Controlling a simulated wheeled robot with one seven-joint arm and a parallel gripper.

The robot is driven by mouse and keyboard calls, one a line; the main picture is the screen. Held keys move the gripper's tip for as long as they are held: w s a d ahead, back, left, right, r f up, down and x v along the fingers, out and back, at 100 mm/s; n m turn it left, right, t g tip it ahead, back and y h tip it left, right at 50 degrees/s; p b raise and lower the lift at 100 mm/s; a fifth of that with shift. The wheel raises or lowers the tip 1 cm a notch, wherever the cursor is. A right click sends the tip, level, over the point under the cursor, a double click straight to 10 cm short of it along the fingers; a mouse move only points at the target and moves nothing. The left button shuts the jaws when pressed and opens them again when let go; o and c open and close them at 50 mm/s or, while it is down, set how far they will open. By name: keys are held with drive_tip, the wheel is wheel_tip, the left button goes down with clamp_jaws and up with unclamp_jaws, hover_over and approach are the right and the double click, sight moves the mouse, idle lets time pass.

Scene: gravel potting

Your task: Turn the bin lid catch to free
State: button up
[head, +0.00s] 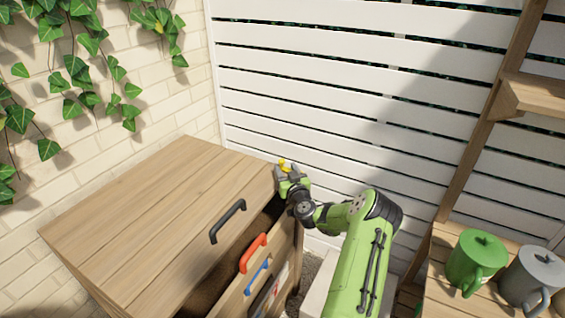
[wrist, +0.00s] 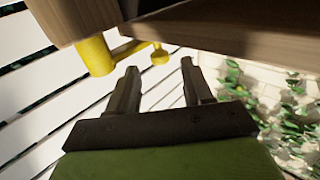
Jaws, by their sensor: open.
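The yellow catch (head: 285,164) is at the far right corner of the wooden bin (head: 150,225), and my gripper partly hides it in the head view. In the wrist view the catch shows as a thick yellow post (wrist: 95,55), with a thin bar running right to a small yellow knob (wrist: 160,56). My gripper (head: 287,175) is at that corner, close to the catch. In the wrist view my gripper (wrist: 160,68) is open with nothing between its fingers. The knob lies just beyond the fingertips, roughly in line with the gap; I cannot tell whether they touch.
A white slatted fence (head: 340,90) stands behind. A green can (head: 474,262) and a grey can (head: 533,278) stand at right.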

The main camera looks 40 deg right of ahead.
sight(282, 164)
drive_tip(key=x, duration=0.4)
drive_tip(key=shift+f, duration=0.1)
clamp_jaws()
